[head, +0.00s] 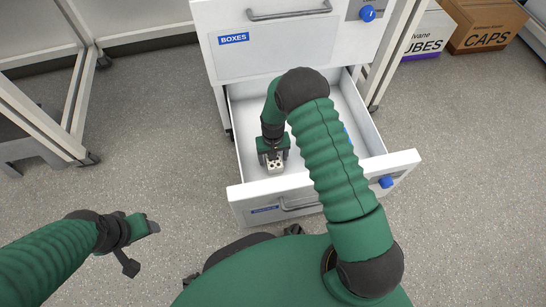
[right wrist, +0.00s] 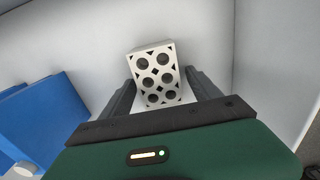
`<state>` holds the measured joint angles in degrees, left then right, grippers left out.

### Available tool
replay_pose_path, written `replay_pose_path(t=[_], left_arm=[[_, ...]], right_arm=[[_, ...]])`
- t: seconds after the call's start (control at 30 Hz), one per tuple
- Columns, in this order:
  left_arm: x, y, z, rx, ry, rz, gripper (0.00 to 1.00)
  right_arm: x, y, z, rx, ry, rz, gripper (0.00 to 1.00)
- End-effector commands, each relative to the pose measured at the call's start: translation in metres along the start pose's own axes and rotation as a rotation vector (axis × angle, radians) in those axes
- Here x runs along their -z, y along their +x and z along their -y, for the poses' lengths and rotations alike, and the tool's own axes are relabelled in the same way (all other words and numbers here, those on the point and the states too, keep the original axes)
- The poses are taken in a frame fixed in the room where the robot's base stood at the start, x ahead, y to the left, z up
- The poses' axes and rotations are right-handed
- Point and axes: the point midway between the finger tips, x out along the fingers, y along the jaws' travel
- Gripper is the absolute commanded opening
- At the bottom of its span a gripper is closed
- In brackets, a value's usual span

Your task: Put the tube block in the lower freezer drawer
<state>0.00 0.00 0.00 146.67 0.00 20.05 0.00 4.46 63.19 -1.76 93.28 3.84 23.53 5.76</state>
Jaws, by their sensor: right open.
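The tube block (right wrist: 155,75) is white with dark round holes. It is inside the open lower freezer drawer (head: 402,160), near the left wall, and its end also shows in the head view (head: 274,167). My right gripper (head: 273,158) reaches down into the drawer. In the right wrist view its two fingers (right wrist: 160,90) stand open on either side of the block, with a gap visible at the sides. Whether the block rests on the drawer floor is hard to tell. My left gripper (head: 140,245) is at the lower left over the floor, away from the drawer, and looks open and empty.
A blue object (right wrist: 45,120) lies in the drawer beside the block. The closed upper drawer labelled BOXES (head: 290,45) is above. Boxes marked CAPS (head: 485,25) and TUBES (head: 428,35) stand on the floor at upper right. A bench frame (head: 75,110) stands at left.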

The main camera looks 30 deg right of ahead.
Motion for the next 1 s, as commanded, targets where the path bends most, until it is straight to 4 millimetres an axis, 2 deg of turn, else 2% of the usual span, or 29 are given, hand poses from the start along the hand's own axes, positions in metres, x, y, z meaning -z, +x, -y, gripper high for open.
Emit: replay_pose_path(t=[0.13,0.4,0.67,0.73,0.87,0.9,1.0], left_arm=[[0.004,-0.019,0.000,0.000,0.000,0.000,0.61],[0.015,-0.063,0.000,0.000,0.000,0.000,0.61],[0.018,-0.075,0.000,0.000,0.000,0.000,0.61],[0.018,-0.075,0.000,0.000,0.000,0.000,0.61],[0.017,-0.074,0.000,0.000,0.000,0.000,0.61],[0.017,-0.074,0.000,0.000,0.000,0.000,0.61],[0.017,-0.073,0.000,0.000,0.000,0.000,0.61]], right_arm=[[0.001,-0.026,0.000,0.000,0.000,-0.002,0.72],[0.001,-0.097,0.000,0.000,0.000,-0.002,0.72],[-0.001,-0.129,0.001,0.001,-0.005,-0.007,0.72],[-0.006,-0.150,0.004,0.005,-0.021,-0.024,0.72],[-0.037,-0.219,0.010,0.018,-0.083,-0.088,0.72],[-0.053,-0.241,0.011,0.021,-0.108,-0.110,0.72],[-0.096,-0.282,0.011,0.028,-0.169,-0.162,0.72]])
